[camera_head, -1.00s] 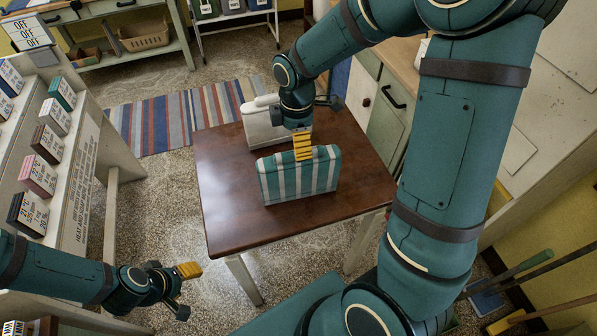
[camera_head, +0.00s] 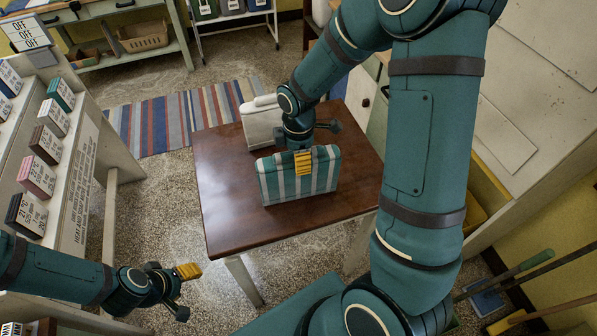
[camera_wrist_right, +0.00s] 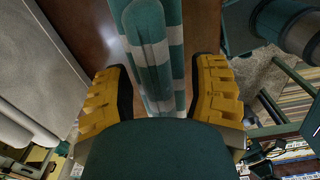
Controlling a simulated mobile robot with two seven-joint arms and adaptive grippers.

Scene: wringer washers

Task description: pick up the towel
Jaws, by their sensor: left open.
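A green and white striped towel (camera_head: 280,180), folded, stands upright on the brown table (camera_head: 225,215). My right gripper (camera_head: 303,165) is at the towel's top edge, right of its middle. One yellow finger shows in front of the towel; the other is hidden behind it. In the right wrist view the towel (camera_wrist_right: 152,50) runs between the two spread fingers, with small gaps at the sides, so the gripper is open around it. My left gripper (camera_head: 184,290) is open and empty, low at the left, away from the table.
A white folded item (camera_head: 262,122) stands behind the striped towel. A panel with several coloured labels (camera_head: 60,165) is at the left. A striped rug (camera_head: 170,120) lies behind the table. A cabinet is at the right. The table's front left is clear.

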